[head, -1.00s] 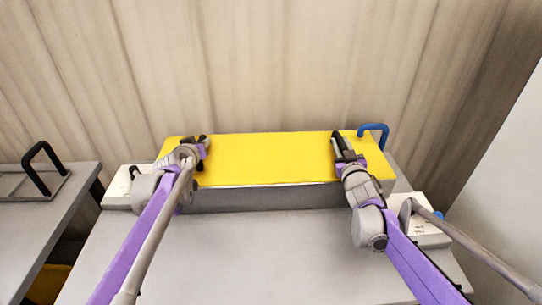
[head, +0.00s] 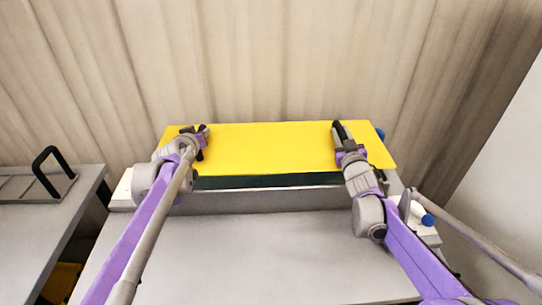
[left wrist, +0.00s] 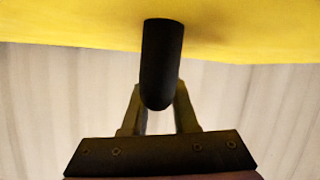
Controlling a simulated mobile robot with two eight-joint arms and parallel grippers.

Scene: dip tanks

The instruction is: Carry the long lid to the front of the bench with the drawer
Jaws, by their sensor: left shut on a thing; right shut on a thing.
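The long lid (head: 270,148) is a flat yellow board, in the head view above a long grey tank (head: 270,199) at the back of a bench. A dark strip of the tank's inside shows below the lid's near edge. My left gripper (head: 201,137) is shut on a black handle at the lid's left end; the handle (left wrist: 162,62) and the lid's yellow face show in the left wrist view. My right gripper (head: 340,133) is shut at the lid's right end, its handle mostly hidden by the gripper. No drawer can be made out.
The grey bench top (head: 260,250) is clear in front of the tank. A second bench (head: 50,225) at the left carries a frame with a black handle (head: 46,172). A white box (head: 122,190) stands left of the tank. A curtain-like wall (head: 270,60) is close behind.

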